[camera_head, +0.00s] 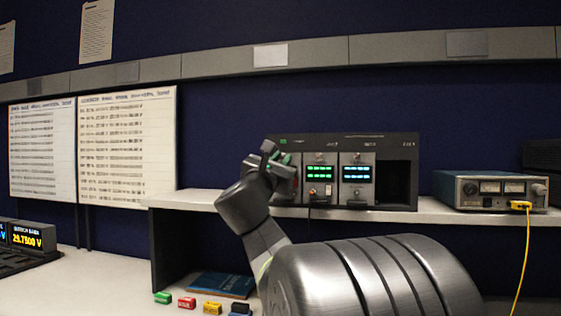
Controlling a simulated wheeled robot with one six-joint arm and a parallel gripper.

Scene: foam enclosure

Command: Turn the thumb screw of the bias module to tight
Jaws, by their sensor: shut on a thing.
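A dark rack (390,140) stands on the grey shelf at the middle of the view. It holds modules with lit green and pale blue displays, such as the green-display module (319,160) and the blue-display module (357,158). My gripper (280,160) is at the rack's left end, in front of the leftmost module. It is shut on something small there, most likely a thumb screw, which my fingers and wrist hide. I cannot read the module labels, so I cannot tell which is the bias module. The screw's angle is hidden.
The rack's right slot (396,183) is empty and dark. A bench instrument (489,190) with a yellow cable (524,250) stands on the shelf (430,213) to the right. A blue book (221,285) and several small coloured blocks (187,302) lie on the lower bench.

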